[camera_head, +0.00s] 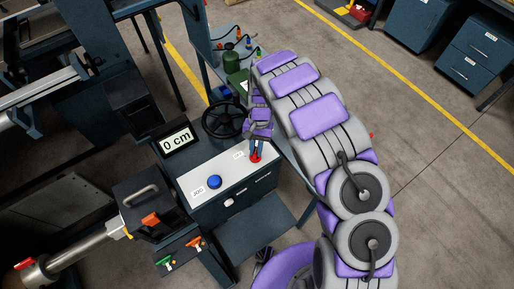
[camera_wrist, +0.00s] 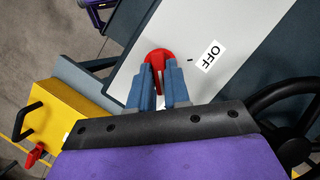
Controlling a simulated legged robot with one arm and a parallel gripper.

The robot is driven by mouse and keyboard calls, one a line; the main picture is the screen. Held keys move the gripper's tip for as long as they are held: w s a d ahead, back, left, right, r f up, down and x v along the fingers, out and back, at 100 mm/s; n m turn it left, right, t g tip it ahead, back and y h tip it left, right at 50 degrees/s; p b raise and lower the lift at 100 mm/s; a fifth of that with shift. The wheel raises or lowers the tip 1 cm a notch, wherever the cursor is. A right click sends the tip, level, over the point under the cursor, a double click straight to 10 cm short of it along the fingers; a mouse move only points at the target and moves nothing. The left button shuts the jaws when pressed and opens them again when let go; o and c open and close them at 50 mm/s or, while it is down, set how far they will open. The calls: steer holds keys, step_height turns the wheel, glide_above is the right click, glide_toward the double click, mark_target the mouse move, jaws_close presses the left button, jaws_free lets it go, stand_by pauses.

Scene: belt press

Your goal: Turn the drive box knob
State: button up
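The red knob (camera_head: 255,158) sits at the right end of the white panel top (camera_head: 222,178) of the dark drive box. In the wrist view the knob (camera_wrist: 157,56) has a round base and a raised red bar. An OFF label (camera_wrist: 210,56) and a small dark mark lie to its right. My gripper (camera_wrist: 159,72) is down at the knob, its two blue-grey fingers on either side of the red bar, with almost no gap. The fingers hide part of the knob. In the head view my gripper (camera_head: 256,149) comes down onto the knob.
A blue button (camera_head: 214,181) is at the panel's left end. A yellow box (camera_wrist: 65,115) shows lower left in the wrist view. Open floor lies to the right.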

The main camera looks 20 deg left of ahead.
steer(key=shift+s+a+f, duration=0.1)
jaws_close()
steer(key=shift+n, duration=0.3)
steer(key=n+h+p, duration=0.1)
steer(key=n+p, duration=0.1)
steer(key=n, duration=0.1)
steer(key=shift+s+a+n+h, duration=0.1)
steer(key=shift+a+n+h, duration=0.05)
steer(key=shift+n+h, duration=0.2)
steer(key=n+p, duration=0.1)
steer(key=n, duration=0.1)
steer(key=n+t+h+p, duration=0.1)
steer(key=n, duration=0.1)
steer(key=shift+s+a+n+h+p, duration=0.2)
steer(key=shift+n+h+p, duration=0.05)
steer(key=shift+p, duration=0.05)
steer(key=n+t+p, duration=0.1)
steer(key=n+p, duration=0.1)
steer(key=n+t+h+p, duration=0.1)
steer(key=n, duration=0.1)
steer(key=shift+s+a+r+n+p, duration=0.1)
steer(key=shift+s+r+n+p, duration=0.1)
steer(key=shift+n+p, duration=0.15)
steer(key=n+t+p, duration=0.1)
steer(key=n+p, duration=0.3)
steer(key=shift+s+f+n+t, duration=0.15)
steer(key=shift+n+t, duration=0.1)
steer(key=shift+t, duration=0.15)
